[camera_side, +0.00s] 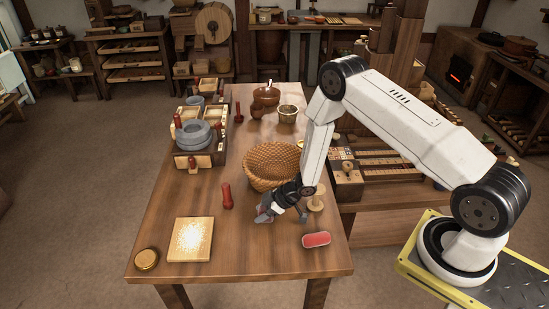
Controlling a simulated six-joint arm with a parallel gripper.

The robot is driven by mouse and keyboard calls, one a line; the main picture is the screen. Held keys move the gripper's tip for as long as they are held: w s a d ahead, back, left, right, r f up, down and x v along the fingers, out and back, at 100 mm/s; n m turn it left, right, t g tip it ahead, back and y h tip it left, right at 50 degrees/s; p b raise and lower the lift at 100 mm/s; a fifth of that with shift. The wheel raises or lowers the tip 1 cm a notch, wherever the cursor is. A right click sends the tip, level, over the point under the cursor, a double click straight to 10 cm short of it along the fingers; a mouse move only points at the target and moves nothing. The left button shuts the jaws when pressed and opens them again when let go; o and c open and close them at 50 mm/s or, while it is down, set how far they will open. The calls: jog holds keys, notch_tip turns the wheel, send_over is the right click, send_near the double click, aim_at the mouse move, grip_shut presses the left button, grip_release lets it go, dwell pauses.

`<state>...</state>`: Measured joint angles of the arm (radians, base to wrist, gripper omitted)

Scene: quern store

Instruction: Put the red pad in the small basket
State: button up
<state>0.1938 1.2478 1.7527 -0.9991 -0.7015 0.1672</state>
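The red pad (316,239) is a flat, rounded block with a pale edge, lying near the front right of the wooden table. A round woven basket (258,165) stands at the middle of the table, and its visible inside is empty. My gripper (283,214) is low over the table, in front of the basket and to the left of the pad, apart from the pad. It is dark and small here, so its finger opening is unclear. I see nothing held in it. My wrist covers part of the basket's lower right side.
A wooden spool (316,200) stands close to my gripper. A red peg (227,196), a pale square board (190,239) and a round tin (146,259) are to the left. A quern (194,135) and a metal pot (288,114) stand farther back. The front middle is clear.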

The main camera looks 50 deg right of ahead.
grip_shut()
jog(key=shift+r, duration=0.15)
jog(key=shift+r, duration=0.6)
jog(key=s+r, duration=1.1)
jog(key=s, duration=0.3)
jog(key=shift+r, duration=0.3)
